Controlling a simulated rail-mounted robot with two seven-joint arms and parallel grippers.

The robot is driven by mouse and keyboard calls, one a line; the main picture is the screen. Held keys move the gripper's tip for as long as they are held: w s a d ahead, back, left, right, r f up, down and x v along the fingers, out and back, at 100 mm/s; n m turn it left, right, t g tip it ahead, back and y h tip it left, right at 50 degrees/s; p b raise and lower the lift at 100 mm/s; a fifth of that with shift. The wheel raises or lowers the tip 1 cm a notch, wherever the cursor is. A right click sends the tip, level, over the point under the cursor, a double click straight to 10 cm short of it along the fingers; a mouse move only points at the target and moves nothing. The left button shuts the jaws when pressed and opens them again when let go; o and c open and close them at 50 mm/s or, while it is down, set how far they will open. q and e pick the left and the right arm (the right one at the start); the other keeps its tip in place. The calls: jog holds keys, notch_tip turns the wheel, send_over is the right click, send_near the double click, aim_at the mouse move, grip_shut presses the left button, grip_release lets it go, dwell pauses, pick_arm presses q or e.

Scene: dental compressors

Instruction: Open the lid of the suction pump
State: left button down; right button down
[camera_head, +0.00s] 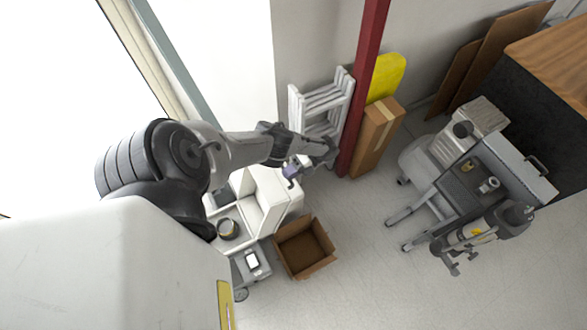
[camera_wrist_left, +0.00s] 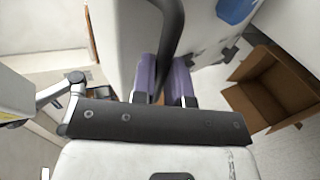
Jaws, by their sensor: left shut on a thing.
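The white suction pump (camera_head: 265,200) stands on the floor below my left arm in the head view, partly covered by the arm. My left gripper (camera_head: 292,170), with purple fingers, is at its upper right side. In the left wrist view the two purple fingers of my left gripper (camera_wrist_left: 163,82) are shut on a dark curved handle (camera_wrist_left: 171,35). A white panel (camera_wrist_left: 205,30) with a blue patch lies behind the handle. How far the lid is raised I cannot tell. My right gripper is in neither view.
An open cardboard box (camera_head: 305,248) stands on the floor just right of the pump; it also shows in the left wrist view (camera_wrist_left: 268,95). A white folding ladder (camera_head: 322,102), a red post (camera_head: 363,85) and a tall carton (camera_head: 376,138) stand behind. Grey compressor equipment (camera_head: 465,190) is at right.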

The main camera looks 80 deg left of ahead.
pick_arm(q)
jog(key=shift+w+d+f, duration=0.1)
jog(key=shift+w+f, duration=0.05)
jog(key=shift+f, duration=0.15)
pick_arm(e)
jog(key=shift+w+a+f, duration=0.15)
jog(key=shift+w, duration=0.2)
pick_arm(q)
jog(key=c, duration=1.5)
grip_release()
jog(key=shift+o, duration=0.9)
jog(key=shift+s+d+f, duration=0.1)
jog(key=shift+s+d, duration=0.1)
jog(key=shift+o, duration=1)
jog(key=shift+w+a, duration=0.1)
jog(key=shift+a, duration=0.05)
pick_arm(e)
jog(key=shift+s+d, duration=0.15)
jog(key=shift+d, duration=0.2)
